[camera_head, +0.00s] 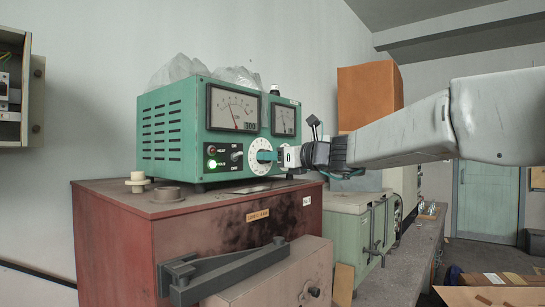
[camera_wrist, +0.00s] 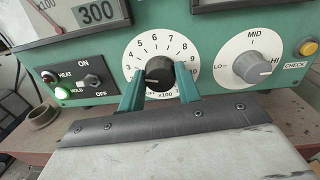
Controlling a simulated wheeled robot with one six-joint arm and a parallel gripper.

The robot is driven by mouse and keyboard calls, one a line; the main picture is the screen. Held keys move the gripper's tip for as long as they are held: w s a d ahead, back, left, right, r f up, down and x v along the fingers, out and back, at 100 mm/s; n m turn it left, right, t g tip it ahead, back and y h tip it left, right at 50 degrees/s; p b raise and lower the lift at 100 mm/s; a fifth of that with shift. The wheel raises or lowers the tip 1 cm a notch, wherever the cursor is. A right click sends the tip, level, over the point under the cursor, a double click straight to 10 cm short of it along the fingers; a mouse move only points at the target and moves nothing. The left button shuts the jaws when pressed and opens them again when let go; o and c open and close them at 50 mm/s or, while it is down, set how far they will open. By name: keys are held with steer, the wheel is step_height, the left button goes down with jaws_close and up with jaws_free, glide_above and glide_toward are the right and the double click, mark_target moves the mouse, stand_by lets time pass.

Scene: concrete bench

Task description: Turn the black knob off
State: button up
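A green instrument box (camera_head: 170,172) carries a white numbered dial (camera_head: 257,168), also in the wrist view (camera_wrist: 144,46), with a black knob (camera_wrist: 158,72) at its centre.
A grey MID/LO/HI knob (camera_wrist: 250,68) and a yellow button (camera_wrist: 308,47) lie right of the dial. A green lamp (camera_wrist: 62,93) is lit at left. The box stands on a red cabinet (camera_head: 112,236). A metal ring (camera_wrist: 42,116) lies near the box's front left.

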steer(key=shift+n, duration=0.3)
steer(key=n, duration=0.7)
steer(key=shift+s+a+h, duration=0.1)
steer(key=shift+h, duration=0.2)
steer(key=n, duration=0.3)
steer(key=shift+f, duration=0.1)
steer(key=shift+f+n, duration=0.1)
steer(key=shift+n, duration=1.9)
steer(key=shift+s, duration=0.1)
steer(key=o, duration=1)
steer(key=shift+c, duration=0.2)
